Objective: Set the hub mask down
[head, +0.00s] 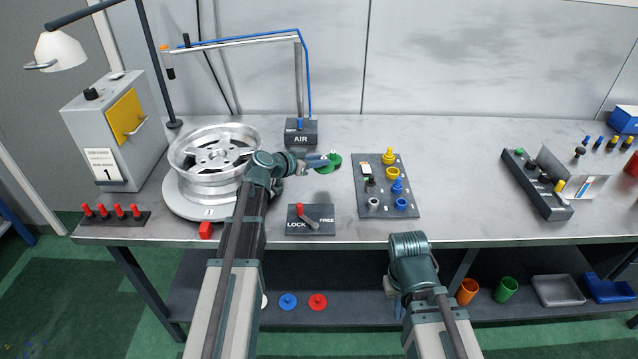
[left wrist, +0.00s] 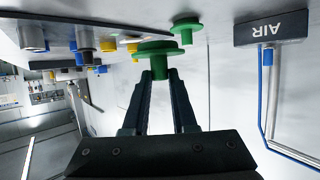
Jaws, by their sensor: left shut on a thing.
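A green hub mask (head: 329,166) is at the tip of my left gripper (head: 316,162), at the middle of the bench. In the left wrist view, my left gripper (left wrist: 161,76) is shut on the narrow stem of this flanged green mask (left wrist: 157,48). A second, smaller-looking green flanged piece (left wrist: 185,27) shows just beyond it. The head view does not clearly separate the two. I cannot tell whether the held mask touches the bench. My right gripper (head: 391,286) hangs low at the bench's front edge, mostly hidden by its wrist, and its jaws are not clear.
A dark board (head: 405,175) with yellow, blue and grey pieces lies right of the held mask. A LOCK/FREE lever panel (head: 325,227) sits in front, the AIR box (head: 301,138) behind. A silver wheel (head: 208,180) stands left. Bare bench (head: 465,180) lies right of the board.

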